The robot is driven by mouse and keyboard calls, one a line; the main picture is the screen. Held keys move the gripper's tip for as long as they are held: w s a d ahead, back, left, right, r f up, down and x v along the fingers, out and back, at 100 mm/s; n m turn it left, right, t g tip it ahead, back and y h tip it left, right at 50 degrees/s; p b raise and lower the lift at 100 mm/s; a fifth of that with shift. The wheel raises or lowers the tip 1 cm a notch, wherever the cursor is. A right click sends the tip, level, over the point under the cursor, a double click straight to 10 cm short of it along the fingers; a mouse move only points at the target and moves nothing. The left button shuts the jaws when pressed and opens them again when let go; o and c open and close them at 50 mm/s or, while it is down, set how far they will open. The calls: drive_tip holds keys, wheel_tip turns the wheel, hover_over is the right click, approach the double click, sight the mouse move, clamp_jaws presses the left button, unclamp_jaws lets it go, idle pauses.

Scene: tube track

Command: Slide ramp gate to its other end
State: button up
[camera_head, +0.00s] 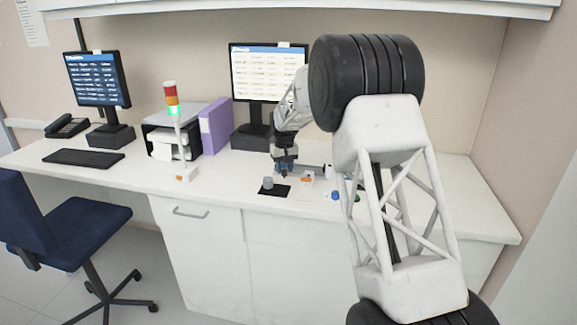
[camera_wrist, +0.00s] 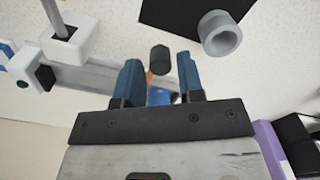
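My gripper (camera_wrist: 158,64) is open, with two blue fingers apart. A dark upright knob (camera_wrist: 159,59) shows between the fingertips in the wrist view, with clear gaps on both sides; it may be the handle of the ramp gate. A bit of orange and a blue part (camera_wrist: 159,97) show below it between the fingers. A grey rail (camera_wrist: 95,79) runs behind the fingers and is partly hidden by them. In the head view my gripper (camera_head: 284,170) points down over the desk, and the knob cannot be made out there.
A grey hollow cylinder (camera_wrist: 221,35) stands on a black mat (camera_wrist: 178,14) beside the gripper. A white block with a post (camera_wrist: 62,45) and a white block with a dark button (camera_wrist: 33,76) stand left. A signal light (camera_head: 172,110) and purple binder (camera_head: 214,126) stand on the desk.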

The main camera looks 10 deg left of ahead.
drive_tip(key=shift+r, duration=2.15)
drive_tip(key=shift+s+d+r, duration=0.1)
drive_tip(key=shift+d+r, duration=0.1)
drive_tip(key=s+d+r+m, duration=0.1)
drive_tip(key=s+d+r, duration=0.5)
drive_tip(key=s+d, duration=0.3)
drive_tip(key=s+d+r+m+t, duration=0.1)
drive_tip(key=s+d+r, duration=0.5)
drive_tip(key=s+d, duration=0.25)
drive_tip(key=s+d+r+m, duration=0.1)
drive_tip(key=s+d+r, duration=0.5)
drive_tip(key=s+d, duration=0.3)
drive_tip(key=s+d+m+t, duration=0.1)
drive_tip(key=s+d, duration=0.4)
drive_tip(key=s, duration=0.4)
drive_tip(key=s+d+m, duration=0.1)
drive_tip(key=s+d, duration=0.5)
drive_tip(key=s, duration=0.3)
drive_tip(key=s+d+f, duration=0.2)
drive_tip(key=s+f, duration=0.1)
drive_tip(key=s, duration=0.6)
drive_tip(key=s+d+f+m, duration=0.1)
drive_tip(key=s+d+f, duration=0.2)
drive_tip(key=s, duration=0.6)
drive_tip(key=shift+s+d+f+t, duration=0.15)
drive_tip(key=shift+s+f+t, duration=0.15)
drive_tip(key=shift+f, duration=0.1)
